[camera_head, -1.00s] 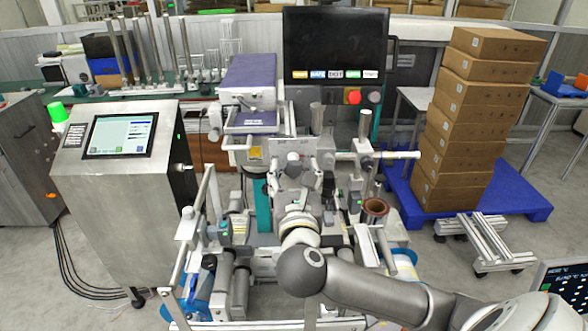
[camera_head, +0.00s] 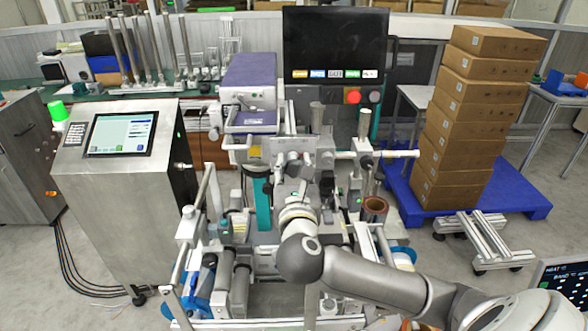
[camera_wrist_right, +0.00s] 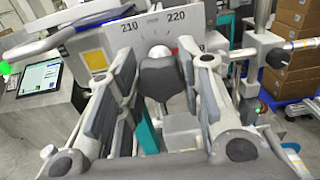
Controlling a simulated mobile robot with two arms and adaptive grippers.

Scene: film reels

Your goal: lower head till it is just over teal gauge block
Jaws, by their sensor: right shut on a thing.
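My right gripper (camera_head: 293,164) is at the middle of the machine, below the black screen. In the right wrist view, its two padded fingers (camera_wrist_right: 160,72) stand on either side of a dark grey knob (camera_wrist_right: 160,80) with a pale round top, and are shut on it. Behind the knob is a grey scale plate (camera_wrist_right: 150,30) marked 210 and 220. A teal upright piece, likely the gauge block (camera_head: 263,204), shows left of my wrist, and in the wrist view (camera_wrist_right: 148,134) below the knob, partly hidden. The gap between head and block cannot be made out. My left gripper is out of view.
A steel cabinet with a lit panel (camera_head: 121,133) stands left. A purple-topped unit (camera_head: 250,75) and a black screen (camera_head: 335,45) rise behind. A post with a side rod (camera_head: 390,154) and a brown roll (camera_head: 374,208) sit close right. Stacked cartons (camera_head: 475,120) stand farther right.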

